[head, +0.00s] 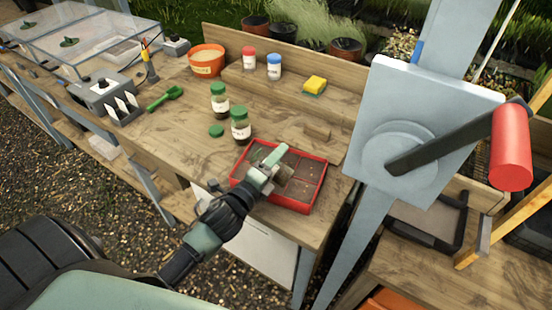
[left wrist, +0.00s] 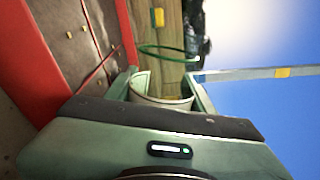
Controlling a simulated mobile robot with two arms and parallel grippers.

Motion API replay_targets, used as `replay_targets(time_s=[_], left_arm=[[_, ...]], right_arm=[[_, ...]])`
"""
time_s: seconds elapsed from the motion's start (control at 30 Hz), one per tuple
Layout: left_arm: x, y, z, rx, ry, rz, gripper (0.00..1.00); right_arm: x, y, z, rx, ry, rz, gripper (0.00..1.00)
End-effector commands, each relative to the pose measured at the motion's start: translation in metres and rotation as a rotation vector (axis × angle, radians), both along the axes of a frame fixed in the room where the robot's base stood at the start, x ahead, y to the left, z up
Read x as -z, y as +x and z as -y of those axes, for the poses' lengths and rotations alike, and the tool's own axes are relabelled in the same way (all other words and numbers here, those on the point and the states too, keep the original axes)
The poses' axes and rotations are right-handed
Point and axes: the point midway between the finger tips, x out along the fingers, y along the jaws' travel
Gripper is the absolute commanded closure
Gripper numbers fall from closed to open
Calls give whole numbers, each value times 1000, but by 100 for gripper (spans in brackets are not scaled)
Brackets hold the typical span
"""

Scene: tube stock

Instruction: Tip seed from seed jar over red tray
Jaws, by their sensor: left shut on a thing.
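My left gripper (head: 268,172) is over the left part of the red tray (head: 312,203). It is shut on a clear jar (head: 284,172), which looks tilted; the exact angle is hard to tell. In the left wrist view the jar (left wrist: 160,92) sits between the fingers (left wrist: 165,90), with a thin green ring beyond it. The tray's red rim (left wrist: 22,50) and dark soil are beside it, with a few small yellow bits on the soil. The tray has several compartments. A loose green lid (head: 216,131) lies on the bench. My right gripper is not in view.
Two labelled green-lidded jars (head: 240,126) (head: 219,101) stand left of the tray. Behind are a yellow sponge (head: 315,85), red-lidded and blue-lidded bottles, and an orange pot (head: 206,60). A grey plate with a red-handled lever (head: 510,148) stands right of the tray.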

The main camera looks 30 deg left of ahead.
Motion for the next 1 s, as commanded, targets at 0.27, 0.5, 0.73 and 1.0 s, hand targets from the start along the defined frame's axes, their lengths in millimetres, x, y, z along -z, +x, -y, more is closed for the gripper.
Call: replay_targets(time_s=[0.27,0.5,0.73,1.0], left_arm=[[-12,0,0,2,184,19,100],[-36,1,0,2,781,67,100],[-52,0,0,1,1242,103,100],[-51,0,0,-1,1286,106,100]], right_arm=[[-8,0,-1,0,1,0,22],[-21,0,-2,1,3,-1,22],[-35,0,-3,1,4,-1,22],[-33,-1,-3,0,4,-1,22]])
